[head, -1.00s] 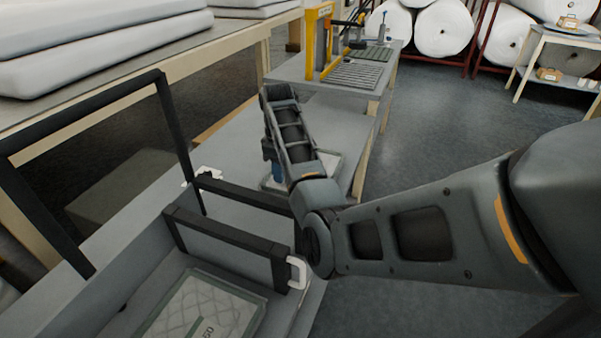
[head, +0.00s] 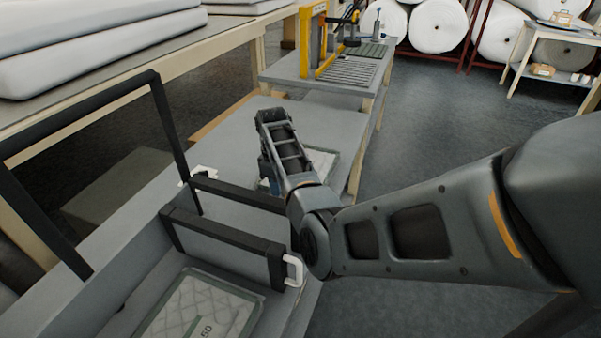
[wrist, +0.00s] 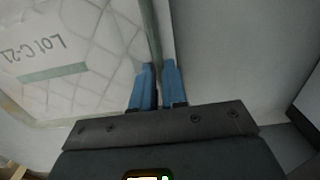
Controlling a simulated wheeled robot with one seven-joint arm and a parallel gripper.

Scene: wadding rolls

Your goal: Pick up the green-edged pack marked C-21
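The white quilted pack (wrist: 95,45) with a green edge fills the upper left of the wrist view. Its label reads "LOT C-21". My gripper (wrist: 158,75) has two blue fingers close together at the pack's green edge, which runs down to the narrow gap between them. Whether they press on it cannot be told. In the head view a pale pack (head: 322,162) lies on the grey bench beyond my arm, which partly hides it. A bit of blue finger shows at the pack's left side.
Another green-edged pack (head: 203,308), its marking ending in "50", lies in the tray at the front. Black frame bars (head: 225,245) stand between it and my arm. Open floor (head: 440,120) lies to the right.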

